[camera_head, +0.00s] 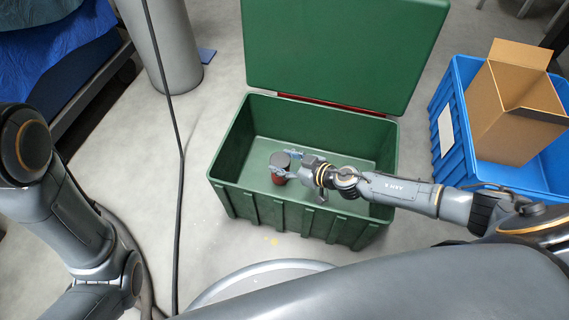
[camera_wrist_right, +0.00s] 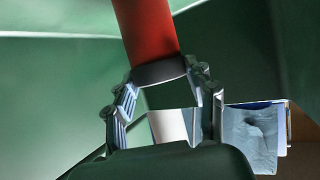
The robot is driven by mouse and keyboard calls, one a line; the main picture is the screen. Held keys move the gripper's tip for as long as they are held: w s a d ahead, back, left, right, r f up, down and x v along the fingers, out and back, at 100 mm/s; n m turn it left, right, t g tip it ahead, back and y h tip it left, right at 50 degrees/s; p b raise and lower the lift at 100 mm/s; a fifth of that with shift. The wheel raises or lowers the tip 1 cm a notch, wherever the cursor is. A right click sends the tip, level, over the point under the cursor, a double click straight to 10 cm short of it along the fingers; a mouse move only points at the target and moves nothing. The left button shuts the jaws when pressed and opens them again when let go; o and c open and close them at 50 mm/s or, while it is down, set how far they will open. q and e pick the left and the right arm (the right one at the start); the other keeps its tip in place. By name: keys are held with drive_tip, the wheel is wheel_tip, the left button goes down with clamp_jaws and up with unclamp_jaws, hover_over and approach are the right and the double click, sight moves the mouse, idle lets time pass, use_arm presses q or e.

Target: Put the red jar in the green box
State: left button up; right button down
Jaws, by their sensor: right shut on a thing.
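The red jar (camera_head: 278,179) has a dark grey lid and appears upright within the opening of the green box (camera_head: 235,200). In the right wrist view the jar's red body (camera_wrist_right: 147,28) and dark lid (camera_wrist_right: 160,72) show at the top middle. My right gripper (camera_head: 287,164) reaches over the box's right part and is shut on the jar near its lid. I cannot tell whether the jar touches the box floor. The green lid (camera_head: 345,50) of the box stands open at the back. My left arm shows at the left; its gripper is out of view.
A blue crate (camera_head: 445,120) holding an open cardboard box (camera_head: 510,110) stands right of the green box. A grey cylinder (camera_head: 165,45) stands at the back left, near blue-covered shelving (camera_head: 55,40). A dark cable crosses the floor left of the box.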

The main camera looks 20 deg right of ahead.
drive_tip(key=shift+r, duration=0.15)
drive_tip(key=c, duration=0.9)
unclamp_jaws()
drive_tip(key=shift+f, duration=0.3)
drive_tip(key=o, duration=0.4)
drive_tip(key=shift+o, duration=0.2)
